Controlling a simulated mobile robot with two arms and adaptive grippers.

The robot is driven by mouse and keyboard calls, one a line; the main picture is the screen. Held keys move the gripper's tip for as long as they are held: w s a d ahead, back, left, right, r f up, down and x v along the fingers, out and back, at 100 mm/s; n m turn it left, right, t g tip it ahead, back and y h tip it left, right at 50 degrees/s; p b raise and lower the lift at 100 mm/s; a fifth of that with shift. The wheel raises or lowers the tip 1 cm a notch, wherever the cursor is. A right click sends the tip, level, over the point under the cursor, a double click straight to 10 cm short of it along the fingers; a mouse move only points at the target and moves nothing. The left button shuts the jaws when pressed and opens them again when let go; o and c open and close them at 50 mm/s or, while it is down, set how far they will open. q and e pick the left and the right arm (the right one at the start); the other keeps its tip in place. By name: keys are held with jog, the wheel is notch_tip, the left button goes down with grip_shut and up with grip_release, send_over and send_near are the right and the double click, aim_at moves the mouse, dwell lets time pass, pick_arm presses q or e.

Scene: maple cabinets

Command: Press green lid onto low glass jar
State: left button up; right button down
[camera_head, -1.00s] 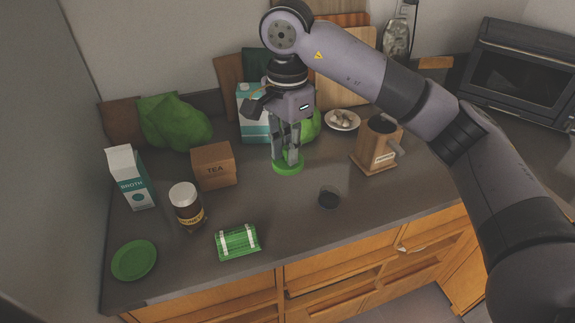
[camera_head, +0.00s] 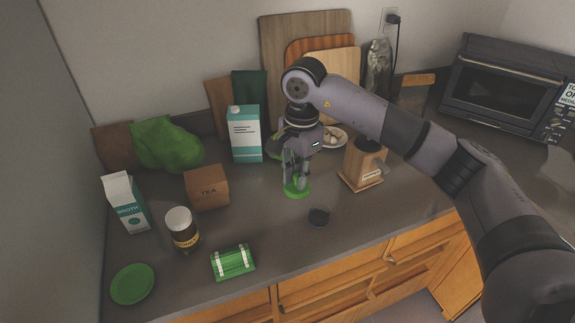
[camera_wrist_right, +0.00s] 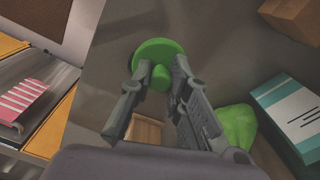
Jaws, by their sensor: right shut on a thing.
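The green lid (camera_head: 297,192) is a flat round disc with a knob; it also shows in the wrist view (camera_wrist_right: 160,50). My right gripper (camera_head: 296,184) points down and is shut on the lid's knob, with the disc below the fingertips. The lid and jar look apart in the head view. In the wrist view the lid hides most of what lies behind it. My left gripper is not in view.
A wooden grinder (camera_head: 361,166) stands right of the gripper, and a teal carton (camera_head: 244,136) behind left. A tea box (camera_head: 206,188), brown jar (camera_head: 182,230), broth carton (camera_head: 127,203), green-and-white bundle (camera_head: 233,262) and green plate (camera_head: 133,284) occupy the left. The counter around the jar is clear.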

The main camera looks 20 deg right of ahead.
pick_arm(q)
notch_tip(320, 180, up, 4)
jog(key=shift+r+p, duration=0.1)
jog(key=shift+p, duration=1.15)
pick_arm(e)
jog(key=d+f, duration=0.4)
jog(key=d, duration=0.2)
jog(key=shift+d+f, duration=0.3)
jog(key=b, duration=0.5)
send_over(320, 212)
notch_tip(320, 212, down, 4)
jog(key=shift+f, duration=0.25)
jog(key=shift+f+b, duration=1)
jog(key=shift+b, duration=0.05)
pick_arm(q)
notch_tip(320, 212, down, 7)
